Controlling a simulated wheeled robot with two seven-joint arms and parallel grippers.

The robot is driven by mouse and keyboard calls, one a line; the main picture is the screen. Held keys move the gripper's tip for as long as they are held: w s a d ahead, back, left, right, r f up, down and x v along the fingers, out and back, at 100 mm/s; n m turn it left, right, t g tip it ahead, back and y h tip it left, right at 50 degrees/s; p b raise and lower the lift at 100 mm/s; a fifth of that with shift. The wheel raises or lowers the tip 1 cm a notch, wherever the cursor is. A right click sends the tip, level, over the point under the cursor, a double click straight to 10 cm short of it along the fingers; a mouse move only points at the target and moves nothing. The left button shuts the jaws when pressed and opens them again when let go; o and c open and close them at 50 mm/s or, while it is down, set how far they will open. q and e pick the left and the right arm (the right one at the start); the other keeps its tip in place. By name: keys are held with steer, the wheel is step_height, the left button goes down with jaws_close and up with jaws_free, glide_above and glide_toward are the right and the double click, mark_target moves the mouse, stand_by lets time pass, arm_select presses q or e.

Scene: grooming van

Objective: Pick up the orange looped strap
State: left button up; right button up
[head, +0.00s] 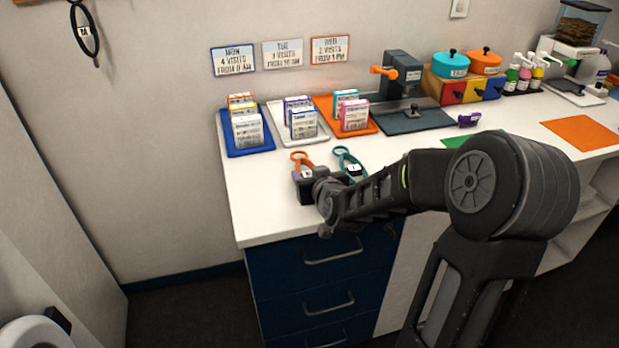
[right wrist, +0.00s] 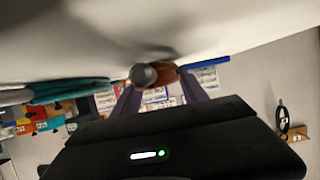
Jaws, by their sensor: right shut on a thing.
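The orange looped strap (head: 301,158) is at the front left of the white counter, its loop pointing toward the card trays. My right gripper (head: 302,178) is at its near end, low over the counter, and is shut on it. In the right wrist view the strap (right wrist: 166,74) shows end-on, orange-brown with a grey round end, between the fingertips. The gripper hides the strap's near part. I cannot tell whether the strap touches the counter. My left gripper is not in view.
A teal looped strap (head: 347,158) lies just right of the orange one. Blue (head: 230,146), white (head: 317,138) and orange (head: 366,128) trays with cards stand behind. A clamp-like device (head: 402,80) stands farther right. The counter's left front corner is clear.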

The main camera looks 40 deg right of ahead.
step_height(320, 180, up, 9)
steer(key=shift+r+p, duration=0.1)
steer(key=shift+p, duration=0.95)
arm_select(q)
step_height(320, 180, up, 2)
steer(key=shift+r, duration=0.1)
